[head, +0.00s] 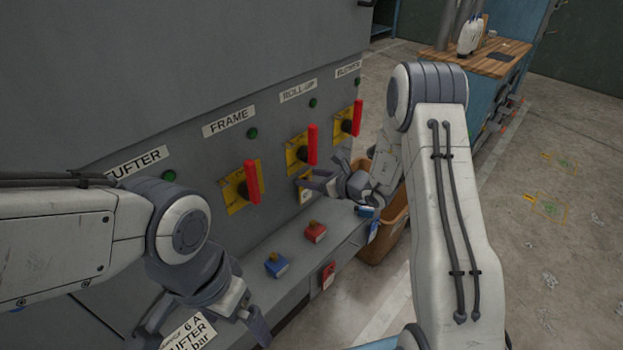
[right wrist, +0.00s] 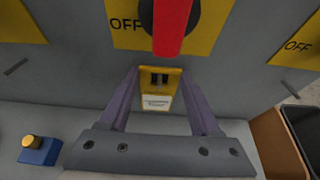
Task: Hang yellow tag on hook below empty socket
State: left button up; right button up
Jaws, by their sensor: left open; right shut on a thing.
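The yellow tag (right wrist: 157,76), with a white label on its lower part, is between the fingertips of my right gripper (right wrist: 157,90), just below a red switch handle (right wrist: 172,22). In the head view my right gripper (head: 316,182) is shut on the yellow tag (head: 305,188), close to the grey panel below the ROLL-UP switch (head: 311,146). My left gripper (head: 205,322) is open at the bottom left, with a white printed card (head: 194,336) showing between its fingers. I cannot make out an empty socket or a hook.
A blue padlock-like block (head: 277,265) and a red one (head: 315,232) stand on the grey ledge (head: 296,254). A red tag (head: 328,275) hangs on its front. A brown bin (head: 391,232) stands at its far end. Open floor lies right.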

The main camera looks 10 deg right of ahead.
dwell(0.3)
jog(key=o, duration=1.5)
jog(key=shift+c, duration=0.2)
jog(key=b+v, duration=0.1)
jog(key=v, duration=0.9)
jog(key=shift+s, duration=0.2)
jog(key=shift+d+r, duration=0.1)
